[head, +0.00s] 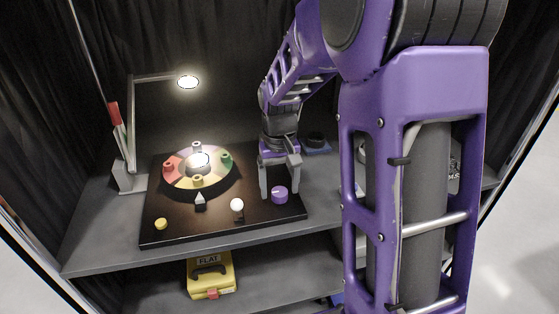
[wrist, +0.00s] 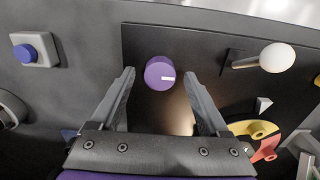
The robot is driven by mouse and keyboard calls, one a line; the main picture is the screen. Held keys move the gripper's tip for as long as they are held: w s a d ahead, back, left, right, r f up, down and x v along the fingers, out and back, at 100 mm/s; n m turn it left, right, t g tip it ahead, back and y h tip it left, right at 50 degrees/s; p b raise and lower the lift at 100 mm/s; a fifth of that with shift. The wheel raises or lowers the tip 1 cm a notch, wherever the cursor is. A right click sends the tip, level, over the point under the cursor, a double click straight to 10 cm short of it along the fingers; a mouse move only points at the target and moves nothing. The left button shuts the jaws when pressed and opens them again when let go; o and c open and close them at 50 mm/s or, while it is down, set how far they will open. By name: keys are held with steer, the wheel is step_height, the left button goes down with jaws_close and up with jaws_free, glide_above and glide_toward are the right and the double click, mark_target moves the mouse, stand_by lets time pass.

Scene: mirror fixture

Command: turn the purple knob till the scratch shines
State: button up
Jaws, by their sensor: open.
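The purple knob (head: 280,195) stands near the right end of a dark board (head: 165,205). My gripper (head: 280,184) is open above the board, pointing down at the knob. In the wrist view its fingertips (wrist: 159,78) are on either side of the knob, with a visible gap on each side. A round mirror-like disc (head: 200,161) sits inside a ring of coloured segments and reflects bright light. I cannot make out a scratch on it.
A lamp (head: 188,82) shines from an arm over the board. A white ball lever (head: 237,205), a grey pointer (head: 200,200) and a yellow button (head: 161,223) stand on the board. A blue button (wrist: 33,52) is off to one side. A yellow case (head: 211,275) lies on the lower shelf.

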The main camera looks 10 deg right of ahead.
mark_target(280, 191)
step_height(280, 191, up, 17)
steer(key=p, duration=0.2)
steer(key=shift+d+f, duration=0.1)
steer(key=shift+f, duration=0.05)
